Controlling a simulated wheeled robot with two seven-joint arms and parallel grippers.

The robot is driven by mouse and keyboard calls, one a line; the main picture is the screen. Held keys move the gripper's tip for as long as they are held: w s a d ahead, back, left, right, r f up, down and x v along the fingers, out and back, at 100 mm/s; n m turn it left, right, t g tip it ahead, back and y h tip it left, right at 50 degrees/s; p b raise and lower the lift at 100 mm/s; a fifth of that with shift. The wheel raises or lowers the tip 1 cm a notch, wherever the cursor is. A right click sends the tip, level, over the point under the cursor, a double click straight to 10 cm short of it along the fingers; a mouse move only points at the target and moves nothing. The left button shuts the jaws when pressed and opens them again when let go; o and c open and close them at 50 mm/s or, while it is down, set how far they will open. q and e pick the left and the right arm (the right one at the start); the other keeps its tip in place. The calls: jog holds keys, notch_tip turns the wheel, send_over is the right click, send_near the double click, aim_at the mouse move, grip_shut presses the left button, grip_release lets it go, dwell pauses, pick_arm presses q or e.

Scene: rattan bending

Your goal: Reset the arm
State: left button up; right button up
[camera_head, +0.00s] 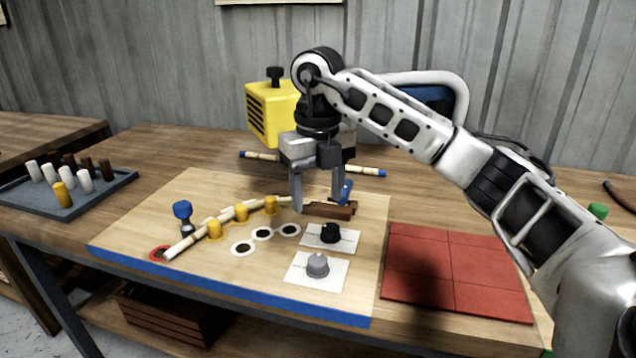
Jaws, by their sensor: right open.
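My right gripper (318,203) points down over the back right part of the wooden board (150,222). Its fingers are apart, just above or beside a small dark brown wooden block with a blue-topped piece (334,209). I cannot tell whether the fingers touch the block. My right arm (440,140) reaches in from the right side. A pale rattan stick (198,236) lies across the board's left part, along several yellow pegs (241,211). My left gripper does not show.
A grey tray with several pegs (105,190) is at left. A yellow machine (265,112) stands behind the board, with a blue-ended rod (368,172) near it. Black (329,233) and grey (317,265) knobs sit on white squares. A red tiled mat (455,272) lies at right.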

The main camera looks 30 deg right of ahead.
jog(key=shift+r, duration=0.75)
